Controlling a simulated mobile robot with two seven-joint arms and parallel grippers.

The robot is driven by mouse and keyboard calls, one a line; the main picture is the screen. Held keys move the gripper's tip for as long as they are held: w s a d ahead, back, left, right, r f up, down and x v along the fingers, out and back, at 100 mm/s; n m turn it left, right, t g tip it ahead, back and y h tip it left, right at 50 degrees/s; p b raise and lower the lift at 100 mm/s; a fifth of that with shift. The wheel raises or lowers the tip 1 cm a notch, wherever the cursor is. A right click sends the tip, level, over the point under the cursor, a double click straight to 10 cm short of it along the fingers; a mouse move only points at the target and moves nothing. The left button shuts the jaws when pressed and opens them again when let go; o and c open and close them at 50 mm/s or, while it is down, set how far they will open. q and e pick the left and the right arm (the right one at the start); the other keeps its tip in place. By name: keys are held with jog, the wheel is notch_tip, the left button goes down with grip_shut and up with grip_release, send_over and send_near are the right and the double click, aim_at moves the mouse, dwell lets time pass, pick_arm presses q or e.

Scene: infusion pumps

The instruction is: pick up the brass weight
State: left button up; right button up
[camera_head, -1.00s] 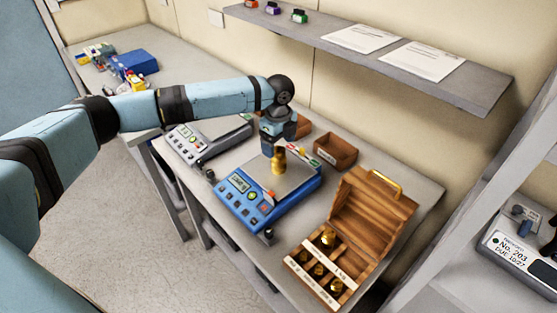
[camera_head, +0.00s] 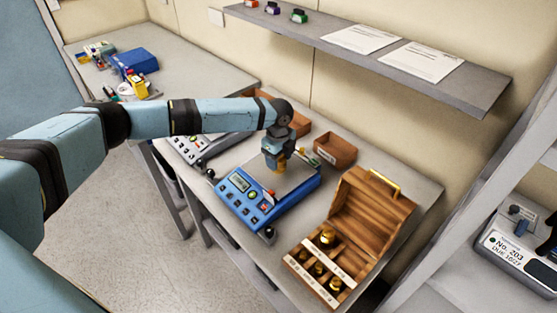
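A brass weight (camera_head: 281,165) is at the pan of the blue scale (camera_head: 241,201), mostly hidden by my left gripper. My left gripper (camera_head: 278,163) points down over the pan, with its fingers at the weight. I cannot tell whether the fingers are closed on it, or whether the weight still touches the pan. More brass weights (camera_head: 327,237) sit in the compartments of the open wooden box (camera_head: 372,216) to the right. My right gripper is not in view.
A grey scale (camera_head: 196,147) stands left of the blue one. A small brown tray (camera_head: 335,151) is behind, near the wall. A shelf (camera_head: 395,62) with papers overhangs the back of the table. Another device (camera_head: 517,255) is at the far right.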

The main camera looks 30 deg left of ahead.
pick_arm(q)
grip_shut()
jog(key=shift+r, duration=0.1)
jog(key=shift+w, duration=0.1)
